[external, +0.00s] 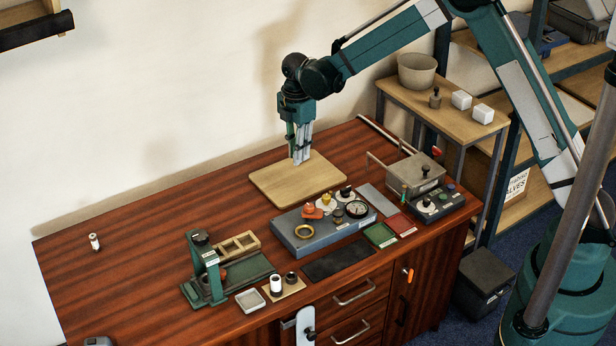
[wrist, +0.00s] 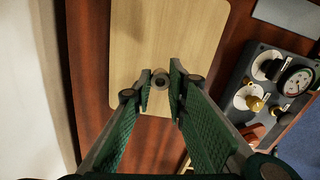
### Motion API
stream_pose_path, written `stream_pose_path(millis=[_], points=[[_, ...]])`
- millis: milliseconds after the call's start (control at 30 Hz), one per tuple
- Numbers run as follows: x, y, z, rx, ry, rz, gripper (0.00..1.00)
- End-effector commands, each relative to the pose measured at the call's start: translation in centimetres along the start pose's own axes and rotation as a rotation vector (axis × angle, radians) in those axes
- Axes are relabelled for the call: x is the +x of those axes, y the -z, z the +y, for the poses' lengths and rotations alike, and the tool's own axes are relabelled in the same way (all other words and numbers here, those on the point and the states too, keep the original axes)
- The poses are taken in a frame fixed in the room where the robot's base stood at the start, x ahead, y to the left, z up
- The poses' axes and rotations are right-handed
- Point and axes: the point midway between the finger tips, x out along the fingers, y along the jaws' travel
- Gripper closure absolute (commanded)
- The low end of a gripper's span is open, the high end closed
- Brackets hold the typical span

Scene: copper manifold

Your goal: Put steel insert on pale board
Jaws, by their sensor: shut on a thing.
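The pale board (external: 312,182) lies flat on the red-brown bench, towards the back wall. It also fills the upper middle of the wrist view (wrist: 165,35). My gripper (external: 301,160) points straight down over the board's left-back part. In the wrist view its fingertips (wrist: 161,90) are close together on either side of a small round grey piece with a dark hole (wrist: 161,80), which looks like the steel insert. I cannot tell whether the insert touches the board. In the external view the fingers hide the insert.
A grey-blue block with a gauge and knobs (external: 295,240) stands in front of the board. A green press (external: 205,268) stands at the front left. A metal box (external: 414,174) is on the right. The bench left of the board is mostly clear.

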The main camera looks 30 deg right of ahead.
Motion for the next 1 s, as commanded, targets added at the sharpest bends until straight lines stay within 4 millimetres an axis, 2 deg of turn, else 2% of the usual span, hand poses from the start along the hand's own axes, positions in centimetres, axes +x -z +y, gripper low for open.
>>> stream_pose_path(millis=[467,800,1000], points=[[0.8,0.0,0.0,0.0,0.0,0.0,0.92],[4.0,0.0,0.0,0.0,0.0,0.0,0.92],[4.3,0.0,0.0,0.0,0.0,0.0,0.92]])
